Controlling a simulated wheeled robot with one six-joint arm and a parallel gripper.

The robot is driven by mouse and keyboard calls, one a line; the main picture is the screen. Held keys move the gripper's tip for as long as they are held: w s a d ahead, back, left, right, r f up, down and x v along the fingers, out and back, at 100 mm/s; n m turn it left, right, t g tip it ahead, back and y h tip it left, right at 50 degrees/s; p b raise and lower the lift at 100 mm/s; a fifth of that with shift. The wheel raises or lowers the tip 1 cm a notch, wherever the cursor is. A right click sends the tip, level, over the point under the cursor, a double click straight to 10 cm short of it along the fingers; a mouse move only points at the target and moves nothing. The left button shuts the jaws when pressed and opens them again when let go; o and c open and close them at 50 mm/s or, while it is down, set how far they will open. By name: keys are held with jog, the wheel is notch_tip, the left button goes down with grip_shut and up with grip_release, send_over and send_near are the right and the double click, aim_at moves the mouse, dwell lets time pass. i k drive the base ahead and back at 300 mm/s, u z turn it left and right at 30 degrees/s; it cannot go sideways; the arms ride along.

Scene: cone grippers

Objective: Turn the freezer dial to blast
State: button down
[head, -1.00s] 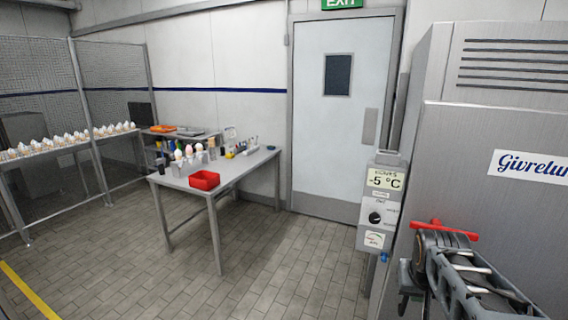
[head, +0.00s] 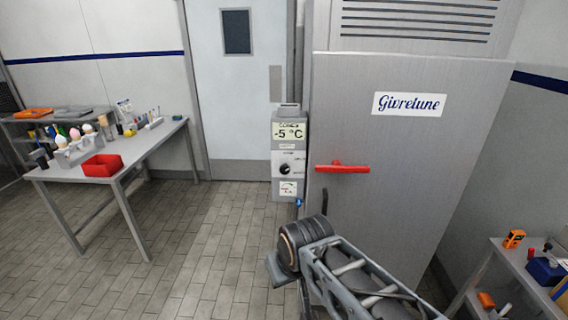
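The freezer's control box (head: 275,153) is a narrow grey unit on the left side of the tall steel freezer (head: 420,150). Its display (head: 290,131) reads -5 °C. The dial (head: 285,169) is a small black round knob on a white plate below the display. Its pointer and the markings around it are too small to read. A gauge-like label (head: 288,188) sits under the dial. My arm reaches in from the bottom, in front of the freezer and below the dial. My gripper cannot be made out in the head view. Nothing touches the dial.
A red handle (head: 343,168) sticks out from the freezer door. A table (head: 158,141) with a red bin (head: 102,165) and cones stands at left. A low bench (head: 490,270) with tools is at right. The tiled floor before the control box is clear.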

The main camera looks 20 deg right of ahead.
aim_at(285, 169)
jog(key=u, duration=1.8)
jog(key=i, duration=1.15)
jog(key=z, duration=2.4)
